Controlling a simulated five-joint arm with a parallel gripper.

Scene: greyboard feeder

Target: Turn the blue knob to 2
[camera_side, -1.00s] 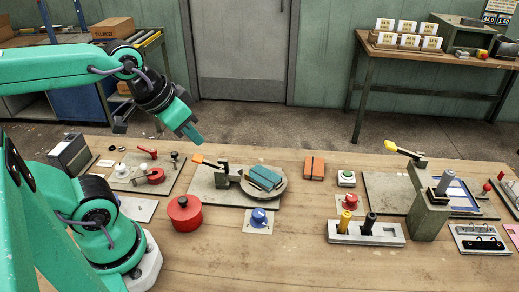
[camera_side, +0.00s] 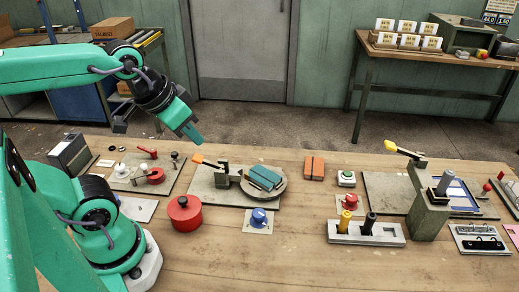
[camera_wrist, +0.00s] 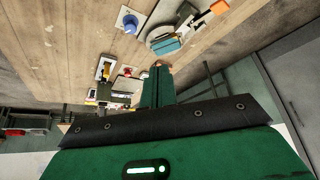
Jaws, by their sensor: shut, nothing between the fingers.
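The blue knob (camera_side: 259,216) sits on a pale square plate (camera_side: 268,229) on the wooden table, right of the red round pot. It also shows in the wrist view (camera_wrist: 130,21) near the top. Its number marks are too small to read. My gripper (camera_side: 198,140) is shut and empty, raised above the back edge of the table, up and to the left of the knob and well apart from it. In the wrist view its green fingers (camera_wrist: 157,75) are together.
A red pot (camera_side: 185,213) stands left of the knob. Behind the knob is a grey board with an orange-handled clamp (camera_side: 215,163) and a round disc bearing teal blocks (camera_side: 263,178). A red button (camera_side: 349,202) and a grey block with posts stand to the right. The table front is clear.

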